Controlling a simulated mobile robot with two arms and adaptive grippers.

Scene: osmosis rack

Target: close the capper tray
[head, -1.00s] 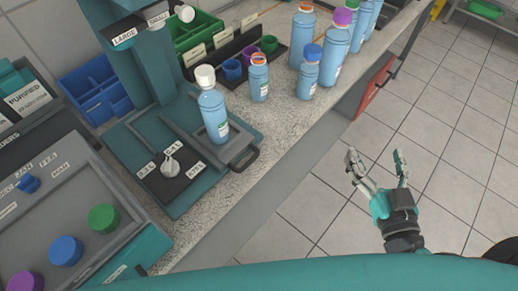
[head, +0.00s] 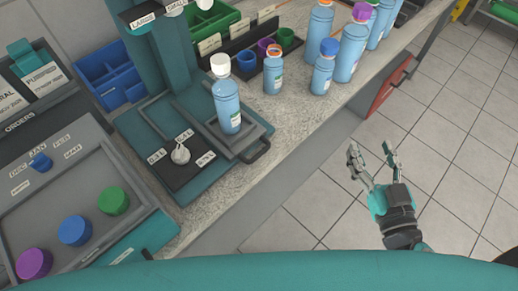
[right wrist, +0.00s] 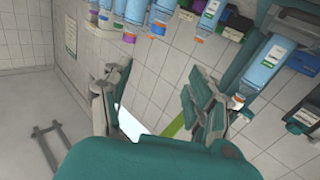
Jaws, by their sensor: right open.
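The capper is a teal machine (head: 160,55) with a flat base on the bench. Its capper tray (head: 243,139) is grey with a dark handle (head: 256,151) at the bench's front edge, and looks pulled out toward the aisle. A blue bottle with a white cap (head: 227,105) stands upright on the tray. My right gripper (head: 371,150) is open and empty, out over the floor, to the right of the handle and apart from it. Its spread fingers also show in the right wrist view (right wrist: 157,95) with nothing between them. My left gripper is not in view.
Several blue bottles (head: 350,50) with coloured caps stand along the bench at the upper right. At left, a grey panel (head: 60,210) carries purple, blue and green round knobs or caps. The tiled floor (head: 320,190) beside the bench is clear.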

